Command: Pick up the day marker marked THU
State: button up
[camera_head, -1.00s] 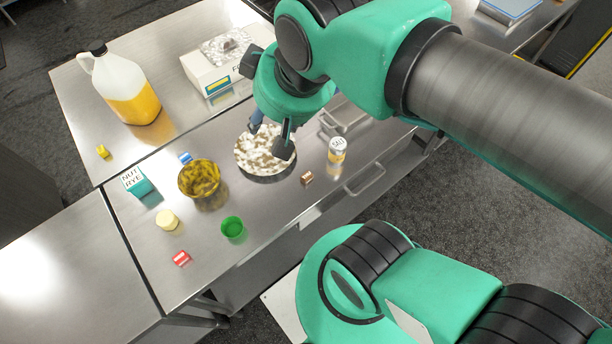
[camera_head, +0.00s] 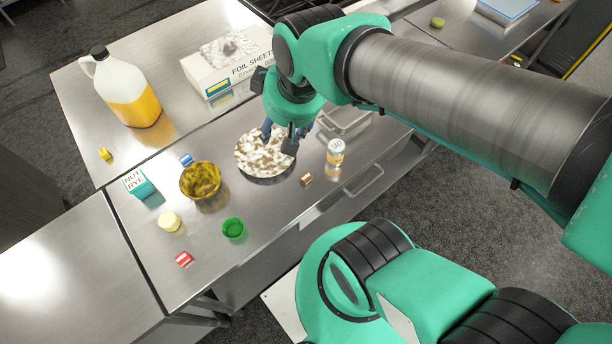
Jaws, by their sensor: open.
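Several small coloured blocks that look like day markers lie on the steel worktop: a blue one (camera_head: 186,160), a brown one (camera_head: 306,180), a red and white one (camera_head: 184,259) and a yellow one (camera_head: 104,153). Their lettering is too small to read, so I cannot tell which is marked THU. My gripper (camera_head: 279,139) points down with its fingers apart, over the right part of a round speckled dish (camera_head: 258,164). It seems empty. The brown block is below and right of it in the picture, clear of the fingers.
Near the blue block stand a mottled yellow bowl (camera_head: 201,183) and a nut rye box (camera_head: 138,184). A green cup (camera_head: 233,229), a cream round piece (camera_head: 169,222) and a white-lidded jar (camera_head: 335,152) stand nearby. A jug (camera_head: 128,95) and foil box (camera_head: 225,65) are behind.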

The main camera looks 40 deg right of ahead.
jog(key=s+d+f+g+p, duration=0.1)
jog(key=d+f, duration=0.2)
jog(key=f, duration=0.4)
jog(key=s+d+f+g+p, duration=0.1)
jog(key=d+f, duration=0.3)
jog(key=f, duration=0.4)
jog(key=shift+n+p, duration=0.4)
jog(key=shift+p, duration=0.2)
jog(key=b, duration=0.1)
send_over(306, 177)
jog(key=shift+s+d+f, duration=0.1)
jog(key=shift+s+f, duration=0.1)
jog(key=shift+f, duration=1.9)
jog(key=shift+s+f, duration=0.2)
jog(key=shift+f, duration=1.9)
jog(key=shift+w+f+b, duration=0.15)
jog(key=shift+f+b, duration=0.2)
jog(key=shift+f, duration=0.95)
jog(key=shift+w+f+b, duration=0.1)
jog(key=shift+f+b, duration=0.25)
jog(key=shift+f, duration=0.95)
